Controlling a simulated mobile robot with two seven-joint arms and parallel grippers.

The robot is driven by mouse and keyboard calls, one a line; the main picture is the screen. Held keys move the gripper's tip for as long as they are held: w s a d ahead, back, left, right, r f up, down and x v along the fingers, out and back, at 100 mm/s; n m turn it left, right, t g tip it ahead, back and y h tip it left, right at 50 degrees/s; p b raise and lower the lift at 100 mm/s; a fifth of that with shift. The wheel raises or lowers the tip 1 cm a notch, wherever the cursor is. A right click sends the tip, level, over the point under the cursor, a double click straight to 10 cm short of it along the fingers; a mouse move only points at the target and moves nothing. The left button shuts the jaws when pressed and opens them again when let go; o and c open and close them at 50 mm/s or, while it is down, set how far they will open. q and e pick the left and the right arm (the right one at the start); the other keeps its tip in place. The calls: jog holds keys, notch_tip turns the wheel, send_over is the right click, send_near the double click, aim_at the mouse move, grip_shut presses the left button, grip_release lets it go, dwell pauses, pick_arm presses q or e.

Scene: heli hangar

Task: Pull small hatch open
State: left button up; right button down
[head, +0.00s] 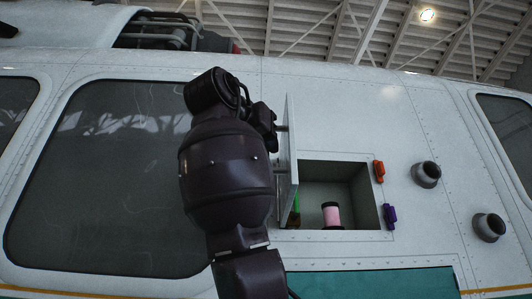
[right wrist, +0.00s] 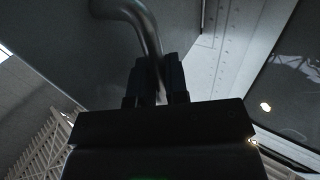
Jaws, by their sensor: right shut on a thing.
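The small hatch (head: 291,150) stands swung out from the helicopter's side, seen almost edge-on in the head view. It hangs at the left edge of an open square compartment (head: 366,205). My right gripper (head: 277,128) is at the hatch's outer face, largely hidden behind my own arm. In the right wrist view, my right gripper's dark fingers (right wrist: 157,78) are shut on the curved metal handle (right wrist: 146,22) of the hatch. My left gripper is not in view.
In the compartment stand a pink spool with dark ends (head: 331,215) and a partly hidden green item (head: 294,211). An orange latch (head: 379,171) and a purple latch (head: 389,216) sit at its right edge. Two round dark fittings (head: 426,174) (head: 489,227) protrude farther right.

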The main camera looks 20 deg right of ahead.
jog(key=c, duration=1.1)
grip_release()
jog(key=shift+w+d, duration=0.1)
jog(key=shift+w, duration=0.05)
jog(key=shift+c, duration=0.2)
jog(key=b+v, duration=0.2)
jog(key=v, duration=0.9)
jog(key=shift+d, duration=0.1)
